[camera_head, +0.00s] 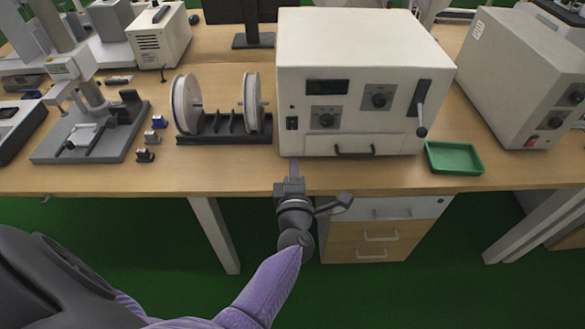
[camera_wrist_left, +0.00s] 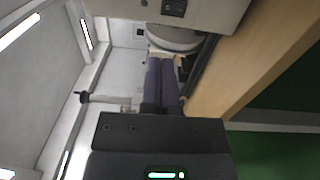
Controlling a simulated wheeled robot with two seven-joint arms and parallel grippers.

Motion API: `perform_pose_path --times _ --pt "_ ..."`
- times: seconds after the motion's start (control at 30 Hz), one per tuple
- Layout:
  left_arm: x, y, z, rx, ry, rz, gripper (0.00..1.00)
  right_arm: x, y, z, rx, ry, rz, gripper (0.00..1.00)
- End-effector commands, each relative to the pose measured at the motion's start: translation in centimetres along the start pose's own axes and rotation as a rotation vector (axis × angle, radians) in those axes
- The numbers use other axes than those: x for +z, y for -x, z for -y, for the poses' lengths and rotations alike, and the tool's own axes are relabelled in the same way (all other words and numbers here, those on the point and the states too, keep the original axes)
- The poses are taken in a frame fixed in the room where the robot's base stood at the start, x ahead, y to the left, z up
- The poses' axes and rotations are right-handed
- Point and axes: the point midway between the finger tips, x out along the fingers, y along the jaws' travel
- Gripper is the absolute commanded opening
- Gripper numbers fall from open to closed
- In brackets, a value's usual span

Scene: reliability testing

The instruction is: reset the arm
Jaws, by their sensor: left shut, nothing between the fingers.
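My left gripper (camera_head: 293,172) is at the front edge of the wooden table (camera_head: 230,180), just in front of the white box-shaped machine (camera_head: 365,60). Its two dark fingers (camera_wrist_left: 162,82) lie side by side in the left wrist view, shut with nothing between them. The arm behind it, with its purple sleeve, comes up from the bottom of the head view. My right gripper does not show in either view.
A rack with white reels (camera_head: 186,104) stands left of the machine. A green tray (camera_head: 454,158) lies to its right, beside another white machine (camera_head: 525,75). A grey stand (camera_head: 90,140) is at the left. Drawers (camera_head: 380,235) sit under the table.

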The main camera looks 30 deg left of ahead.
Motion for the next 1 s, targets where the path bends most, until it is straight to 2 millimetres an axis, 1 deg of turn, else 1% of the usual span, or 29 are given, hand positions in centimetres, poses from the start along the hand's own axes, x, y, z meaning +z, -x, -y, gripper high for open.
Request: perform_pose_path --times 0.27,0.33,0.37,0.4,0.47,0.5,0.57,0.6,0.7,0.83,1.0 --pt "0.2 0.1 -0.1 0.002 -0.011 0.018 0.0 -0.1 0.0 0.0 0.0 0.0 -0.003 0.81" --pt "1.2 0.6 -0.5 0.007 -0.083 0.125 0.0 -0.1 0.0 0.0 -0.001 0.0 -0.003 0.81" --pt "2.1 1.1 -0.8 0.01 -0.143 0.207 0.0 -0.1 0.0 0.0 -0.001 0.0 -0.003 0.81" --pt "3.5 2.3 -1.0 0.012 -0.253 0.345 0.0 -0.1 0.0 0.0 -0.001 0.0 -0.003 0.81" --pt "5.3 5.1 -0.8 0.003 -0.461 0.573 0.0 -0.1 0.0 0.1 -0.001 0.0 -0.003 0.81" --pt "6.0 7.2 -0.3 -0.014 -0.6 0.709 0.0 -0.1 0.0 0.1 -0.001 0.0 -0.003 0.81" --pt "6.2 10.0 0.7 -0.046 -0.783 0.872 0.0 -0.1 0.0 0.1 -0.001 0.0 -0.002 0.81" --pt "6.0 11.6 1.2 -0.072 -0.889 0.959 0.0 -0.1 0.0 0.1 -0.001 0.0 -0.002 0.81" --pt "4.5 15.1 2.4 -0.142 -1.114 1.131 0.0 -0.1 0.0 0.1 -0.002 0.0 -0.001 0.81" --pt "1.7 18.6 3.2 -0.247 -1.348 1.29 0.0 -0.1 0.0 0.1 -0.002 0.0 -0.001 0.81" --pt "-2.6 22.3 3.1 -0.407 -1.587 1.441 0.0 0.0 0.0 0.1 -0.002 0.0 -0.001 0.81"
